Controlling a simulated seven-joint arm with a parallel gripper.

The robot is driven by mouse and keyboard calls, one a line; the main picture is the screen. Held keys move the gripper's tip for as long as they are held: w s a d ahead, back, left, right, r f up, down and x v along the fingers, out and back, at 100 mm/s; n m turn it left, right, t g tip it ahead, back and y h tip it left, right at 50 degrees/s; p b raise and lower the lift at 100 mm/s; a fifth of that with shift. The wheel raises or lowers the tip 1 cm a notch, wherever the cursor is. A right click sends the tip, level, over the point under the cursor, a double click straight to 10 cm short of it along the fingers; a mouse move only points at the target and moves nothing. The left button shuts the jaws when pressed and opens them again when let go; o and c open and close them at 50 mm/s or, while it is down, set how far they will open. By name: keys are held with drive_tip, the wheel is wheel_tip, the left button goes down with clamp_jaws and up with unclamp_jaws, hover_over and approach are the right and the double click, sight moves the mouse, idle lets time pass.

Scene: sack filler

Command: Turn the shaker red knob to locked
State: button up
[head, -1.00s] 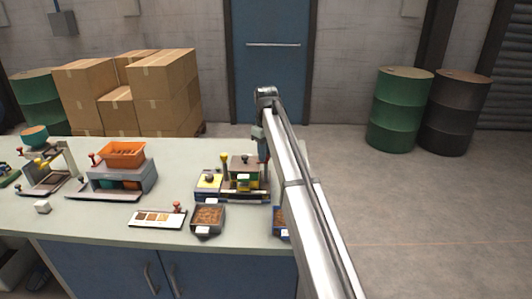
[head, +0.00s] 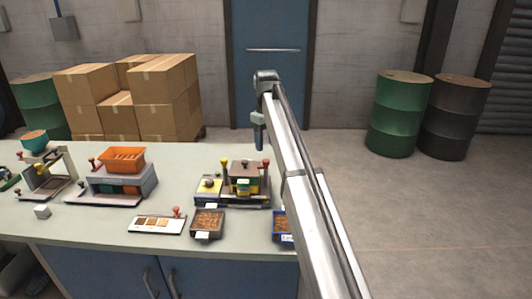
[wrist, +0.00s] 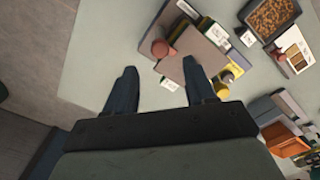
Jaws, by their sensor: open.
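A brown-topped machine (head: 246,169) stands near the table's right end. In the wrist view the red knob (wrist: 160,48) is just beyond my fingertips, beside the brown plate (wrist: 203,50). My gripper (head: 259,143) hangs above and behind this machine, apart from it. In the wrist view its two fingers (wrist: 160,80) are spread with nothing between them. An orange-tray machine (head: 121,159) farther left also has a red knob (head: 91,162). No label shows which machine is the shaker.
A brown-filled dark tray (head: 208,222), a sample card (head: 155,224) and a blue bin (head: 279,226) lie along the front. A teal-bowl stand (head: 34,140) is at the far left. The table (head: 190,165) is bare between the machines.

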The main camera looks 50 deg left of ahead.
sight(266, 160)
wheel_tip(266, 160, up, 7)
drive_tip(key=shift+r, duration=0.2)
idle(0.6)
